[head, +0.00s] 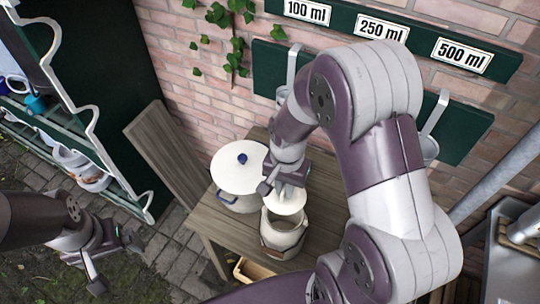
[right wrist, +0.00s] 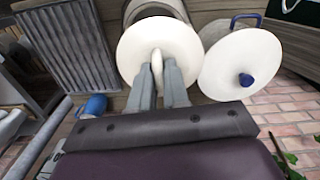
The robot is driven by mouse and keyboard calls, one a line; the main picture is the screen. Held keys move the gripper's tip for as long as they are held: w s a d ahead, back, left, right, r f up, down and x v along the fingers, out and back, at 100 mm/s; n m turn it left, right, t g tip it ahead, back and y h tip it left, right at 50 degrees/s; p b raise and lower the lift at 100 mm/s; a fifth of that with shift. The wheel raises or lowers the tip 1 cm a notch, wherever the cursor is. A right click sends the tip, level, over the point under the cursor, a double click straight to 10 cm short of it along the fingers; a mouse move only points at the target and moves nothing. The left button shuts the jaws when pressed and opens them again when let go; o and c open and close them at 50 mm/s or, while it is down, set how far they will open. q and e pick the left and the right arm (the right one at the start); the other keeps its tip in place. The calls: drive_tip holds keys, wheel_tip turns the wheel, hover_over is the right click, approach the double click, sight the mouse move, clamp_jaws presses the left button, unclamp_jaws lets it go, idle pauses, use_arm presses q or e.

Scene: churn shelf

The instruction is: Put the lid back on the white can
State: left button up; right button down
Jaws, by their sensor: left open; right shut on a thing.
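The white can (head: 282,238) stands upright on the wooden table, and its round mouth is open towards the front. A white round lid (head: 288,201) is held just above and behind the can's mouth in the head view; I cannot tell whether it touches the rim. My right gripper (head: 283,187) is shut on the lid's knob. In the right wrist view the lid (right wrist: 135,50) is a white disc with its knob between the fingers, hiding most of the can (right wrist: 155,9) behind it. My left gripper (head: 115,263) is open and empty, low at the left, away from the table.
A white pot (head: 240,180) with a blue-knobbed lid stands close to the left of the can. Measuring cups (head: 430,147) hang on the brick wall behind. A green shelf (head: 60,125) with crockery is at the left. A wooden box (head: 252,271) sits below the table's front edge.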

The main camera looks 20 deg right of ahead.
sight(289, 202)
drive_tip(key=shift+w+f, duration=0.15)
drive_tip(key=shift+w, duration=0.4)
drive_tip(key=s+b, duration=0.1)
drive_tip(key=s+f+b, duration=0.1)
drive_tip(key=s, duration=0.1)
drive_tip(key=shift+s+f, duration=0.1)
drive_tip(key=shift+s, duration=0.1)
drive_tip(key=shift+s+f+b, duration=0.15)
drive_tip(key=shift+f+b, duration=0.35)
drive_tip(key=shift+b, duration=0.2)
drive_tip(key=w+f+b, duration=0.2)
drive_tip(key=f, duration=0.1)
drive_tip(key=shift+f, duration=0.25)
drive_tip(key=shift+s+r, duration=0.2)
drive_tip(key=shift+s, duration=0.3)
drive_tip(key=shift+w+f, duration=0.15)
drive_tip(key=shift+w, duration=0.2)
drive_tip(key=shift+s+r, duration=0.2)
drive_tip(key=shift+s, duration=0.15)
use_arm(q)
drive_tip(key=f, duration=0.1)
drive_tip(key=s+f, duration=0.1)
drive_tip(key=f, duration=0.2)
drive_tip(key=shift+s+f, duration=0.25)
drive_tip(key=shift+f, duration=0.05)
